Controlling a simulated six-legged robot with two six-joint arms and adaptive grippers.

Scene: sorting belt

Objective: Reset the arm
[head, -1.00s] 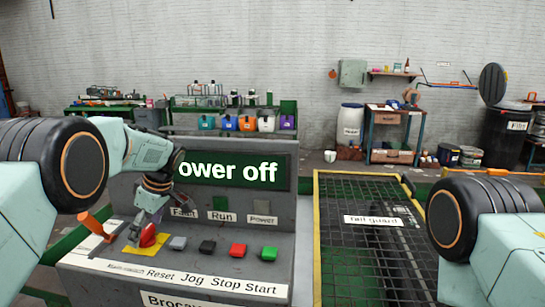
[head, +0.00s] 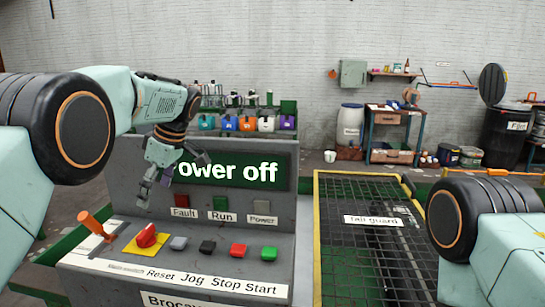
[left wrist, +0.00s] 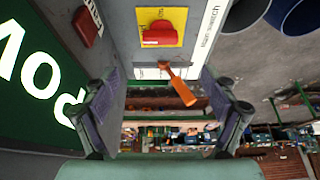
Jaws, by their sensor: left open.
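My left gripper (head: 155,188) is open and empty in the head view. It hangs above the grey control console (head: 125,155), in front of the left end of the green "Power off" display (head: 240,170). My right gripper is out of view; only part of my right arm shows.
Grey, black, red and green buttons (head: 238,250) line the console above the labels Reset, Jog, Stop, Start. Fault, Run and Power lamps (head: 220,204) sit under the display. Coloured bins (head: 247,123) stand behind.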

